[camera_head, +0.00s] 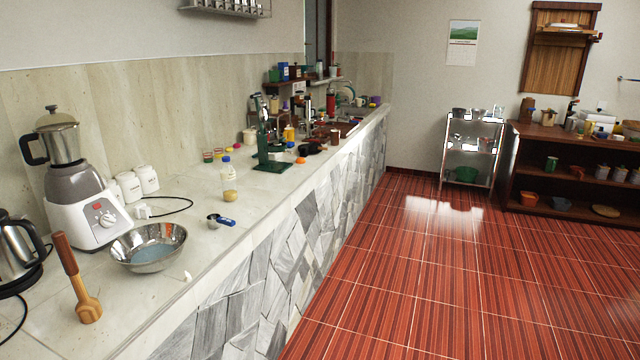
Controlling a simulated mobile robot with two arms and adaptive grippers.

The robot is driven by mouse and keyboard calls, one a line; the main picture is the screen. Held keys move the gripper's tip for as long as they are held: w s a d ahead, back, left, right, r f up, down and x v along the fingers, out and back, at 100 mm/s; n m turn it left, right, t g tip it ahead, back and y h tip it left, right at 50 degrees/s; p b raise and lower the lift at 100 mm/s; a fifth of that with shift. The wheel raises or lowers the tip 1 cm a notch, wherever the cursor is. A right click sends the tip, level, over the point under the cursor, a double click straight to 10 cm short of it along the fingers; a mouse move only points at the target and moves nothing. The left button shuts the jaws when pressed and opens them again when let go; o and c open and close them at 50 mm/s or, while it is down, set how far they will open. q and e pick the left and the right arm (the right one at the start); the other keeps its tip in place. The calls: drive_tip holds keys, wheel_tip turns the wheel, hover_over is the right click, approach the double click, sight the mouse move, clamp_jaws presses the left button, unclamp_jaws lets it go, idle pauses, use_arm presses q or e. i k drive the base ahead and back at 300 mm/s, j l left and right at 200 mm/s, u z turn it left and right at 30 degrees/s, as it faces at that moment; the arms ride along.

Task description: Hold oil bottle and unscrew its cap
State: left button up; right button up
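A small clear bottle with yellowish liquid in its lower part (229,184) stands upright on the stone counter (180,228). It looks like the oil bottle. A blue cap (226,159) sits on its top. Neither my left gripper nor my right gripper shows in the head view. Nothing touches the bottle.
A metal bowl (148,248), a small scoop with a blue handle (221,220) and a wooden utensil (77,280) lie nearer on the counter. A blender (82,185) and kettle (17,250) stand left. A green stand (269,145) is behind the bottle. The red floor (430,270) is clear.

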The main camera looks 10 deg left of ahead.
sight(227, 172)
drive_tip(key=i+u, duration=0.2)
drive_tip(key=i, duration=0.2)
drive_tip(key=i+l+u, duration=0.2)
drive_tip(key=i, duration=0.25)
drive_tip(key=i+l+u, duration=0.2)
drive_tip(key=i, duration=0.2)
drive_tip(key=i+l+u, duration=0.2)
drive_tip(key=i, duration=0.2)
